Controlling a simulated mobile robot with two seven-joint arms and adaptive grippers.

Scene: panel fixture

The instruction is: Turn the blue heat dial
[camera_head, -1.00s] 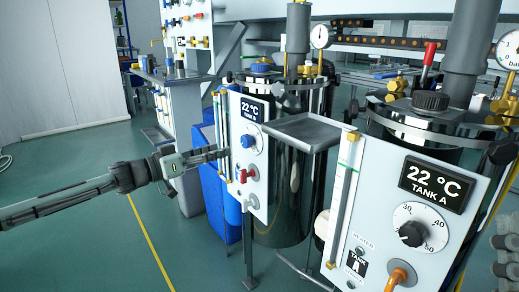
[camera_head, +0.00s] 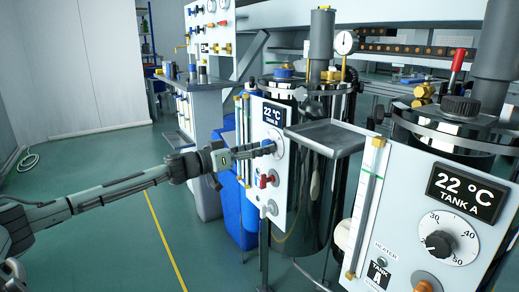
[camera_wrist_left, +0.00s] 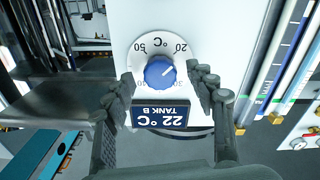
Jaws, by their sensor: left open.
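The blue heat dial (camera_wrist_left: 160,72) is a round knob on a white scale with numbers, on the TANK B panel (camera_wrist_left: 217,25). The panel appears upside down in the left wrist view. In the head view the dial (camera_head: 268,143) sits below the 22 °C TANK B display (camera_head: 273,113), partly covered by my gripper. My left gripper (camera_wrist_left: 166,82) is open, with one finger on each side of the dial in the wrist view. In the head view the gripper (camera_head: 258,150) reaches the dial. I cannot tell whether the fingers touch it. My right gripper is not in view.
Below the dial are a red valve handle (camera_head: 266,181) and a grey knob (camera_head: 271,207). A grey shelf (camera_head: 325,137) juts out to the right of the panel. The TANK A panel (camera_head: 405,200), with a black dial (camera_head: 439,243), stands nearer on the right.

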